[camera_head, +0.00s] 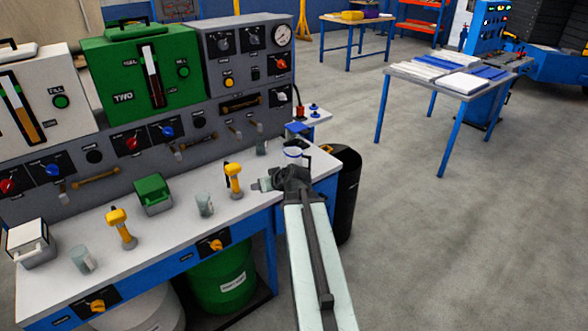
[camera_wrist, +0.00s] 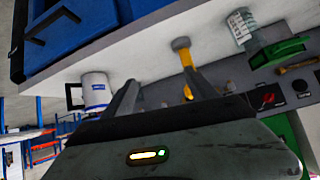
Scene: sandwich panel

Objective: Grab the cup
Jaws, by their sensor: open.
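A white cup with a blue rim and dark handle (camera_head: 293,155) stands near the right end of the workbench, just behind my gripper (camera_head: 266,184). In the wrist view the white cup (camera_wrist: 97,90) is left of my left finger, apart from it, with its handle on the far left. My gripper (camera_wrist: 160,80) is open and nothing is between its fingers that I can see held. Clear grey cups also stand on the bench: one in the middle (camera_head: 205,205), one at the left (camera_head: 83,260) and one at the back (camera_head: 261,147).
A yellow-handled lever (camera_head: 234,180) rises close to the left of my gripper; another (camera_head: 121,228) stands farther left. A green box (camera_head: 153,194) sits on the bench (camera_head: 180,222). The control panel (camera_head: 218,118) closes off the back. A black bin (camera_head: 345,190) stands past the bench's right end.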

